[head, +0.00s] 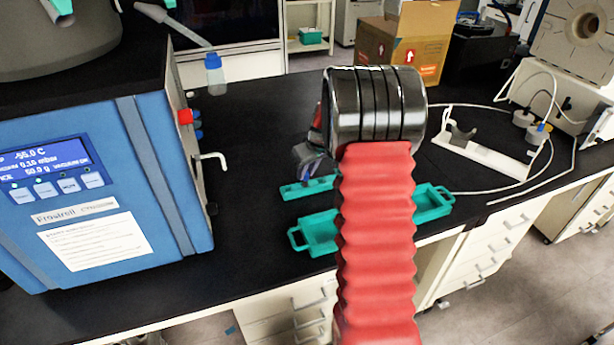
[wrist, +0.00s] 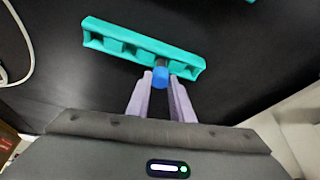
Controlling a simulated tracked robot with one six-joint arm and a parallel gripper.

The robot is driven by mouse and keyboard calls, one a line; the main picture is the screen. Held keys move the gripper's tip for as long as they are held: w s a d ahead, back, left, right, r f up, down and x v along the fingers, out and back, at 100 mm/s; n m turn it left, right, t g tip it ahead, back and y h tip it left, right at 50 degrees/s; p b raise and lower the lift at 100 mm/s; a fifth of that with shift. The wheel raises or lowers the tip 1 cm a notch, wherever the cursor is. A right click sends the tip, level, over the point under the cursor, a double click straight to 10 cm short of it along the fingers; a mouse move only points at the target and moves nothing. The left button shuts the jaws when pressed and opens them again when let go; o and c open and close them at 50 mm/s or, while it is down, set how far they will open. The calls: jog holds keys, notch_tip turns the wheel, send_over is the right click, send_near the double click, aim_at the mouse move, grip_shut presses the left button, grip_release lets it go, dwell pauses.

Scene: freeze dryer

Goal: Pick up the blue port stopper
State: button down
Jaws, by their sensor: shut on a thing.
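The blue port stopper (wrist: 160,76) is between the fingertips of my gripper (wrist: 164,84) in the wrist view. The two pale purple fingers are shut on it. The stopper overlaps the near edge of a teal slotted rack (wrist: 110,38); I cannot tell whether it touches the rack or is clear of it. In the head view my gripper (head: 312,165) points down just above the same rack (head: 300,190), partly hidden by my own arm. The stopper cannot be made out there.
The blue freeze dryer (head: 160,190) stands at left, with a side valve (head: 212,158) and a hanging blue-capped flask (head: 214,75). A teal tray (head: 318,235) lies near the bench's front edge, partly behind my arm. A white stand (head: 485,155) and tubing lie at right.

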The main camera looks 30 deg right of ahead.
notch_tip(320, 180, up, 8)
jog(key=shift+r, duration=0.1)
dwell(0.7)
